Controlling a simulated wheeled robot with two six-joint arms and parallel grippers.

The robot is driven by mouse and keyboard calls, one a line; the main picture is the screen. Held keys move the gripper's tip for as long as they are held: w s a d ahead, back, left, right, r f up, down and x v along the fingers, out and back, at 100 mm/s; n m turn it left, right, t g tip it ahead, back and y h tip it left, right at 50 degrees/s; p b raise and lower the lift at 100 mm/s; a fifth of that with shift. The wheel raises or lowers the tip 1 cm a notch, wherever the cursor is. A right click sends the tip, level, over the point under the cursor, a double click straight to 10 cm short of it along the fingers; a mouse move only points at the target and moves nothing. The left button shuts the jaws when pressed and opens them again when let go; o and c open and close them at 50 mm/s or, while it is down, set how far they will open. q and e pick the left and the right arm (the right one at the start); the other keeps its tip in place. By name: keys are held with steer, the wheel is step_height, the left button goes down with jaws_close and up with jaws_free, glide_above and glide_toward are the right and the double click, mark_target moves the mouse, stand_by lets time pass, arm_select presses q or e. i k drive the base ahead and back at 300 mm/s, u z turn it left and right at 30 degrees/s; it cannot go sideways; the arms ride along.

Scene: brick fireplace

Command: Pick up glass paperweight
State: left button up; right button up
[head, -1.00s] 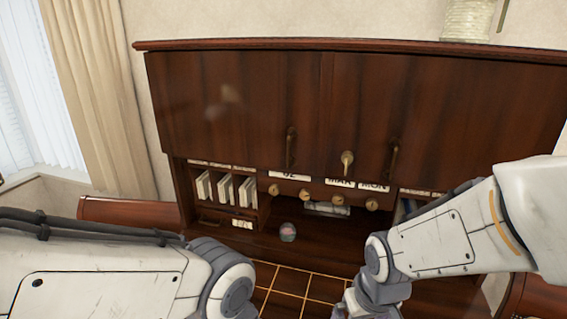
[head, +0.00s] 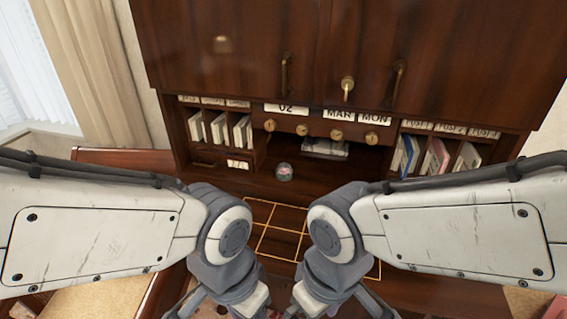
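The glass paperweight (head: 284,172) is a small clear dome with something pinkish inside. It stands on the desk shelf in front of the open central recess, below the small round knobs. My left gripper (head: 216,312) and my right gripper (head: 338,312) hang at the bottom of the head view, below and nearer than the paperweight, both apart from it. Their fingertips are cut off by the lower edge, so I cannot tell whether they are open or shut.
The dark wooden desk (head: 225,182) has letter slots (head: 222,130) at left and booklets (head: 437,156) at right. A cabinet (head: 230,60) with brass handles hangs above. A yellow grid (head: 277,240) lies on the desktop between my arms. A curtain (head: 80,70) hangs at left.

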mark_target(285, 172)
steer(key=z, duration=0.35)
steer(key=i, duration=0.65)
steer(key=u, duration=1.45)
